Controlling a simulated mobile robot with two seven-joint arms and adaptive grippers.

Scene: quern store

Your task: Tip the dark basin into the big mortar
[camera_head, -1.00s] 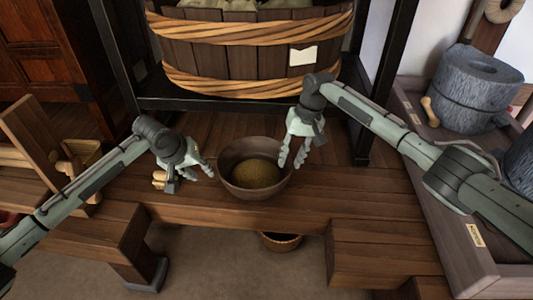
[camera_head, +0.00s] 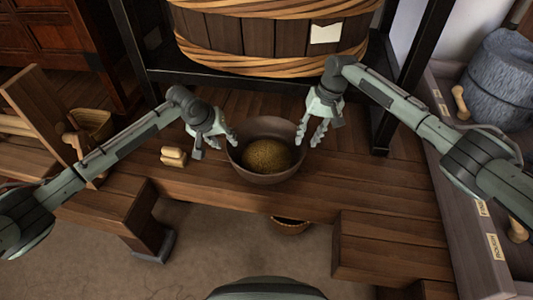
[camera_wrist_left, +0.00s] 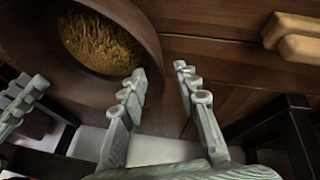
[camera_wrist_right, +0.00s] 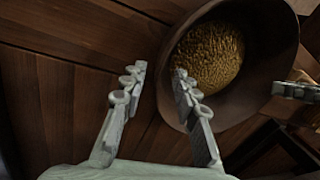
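The dark basin (camera_head: 262,178) stands upright on the wooden bench, with yellow-brown grain (camera_head: 268,155) inside. The left wrist view shows its wall (camera_wrist_left: 148,22), and the right wrist view shows it too (camera_wrist_right: 262,92). My left gripper (camera_head: 216,145) is open at the basin's left side, one finger close against its rim. My right gripper (camera_head: 309,140) is open at its right side, one finger beside the rim. Both look empty; I cannot tell whether any finger touches the basin. I cannot identify a big mortar for sure in these views.
A large rope-bound tub (camera_head: 268,36) stands behind in a black frame. A grey stone quern (camera_head: 505,85) with a wooden handle stands in a tray at right. A small wooden block (camera_head: 173,157) lies left of the basin. A basket (camera_head: 290,226) sits below the bench.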

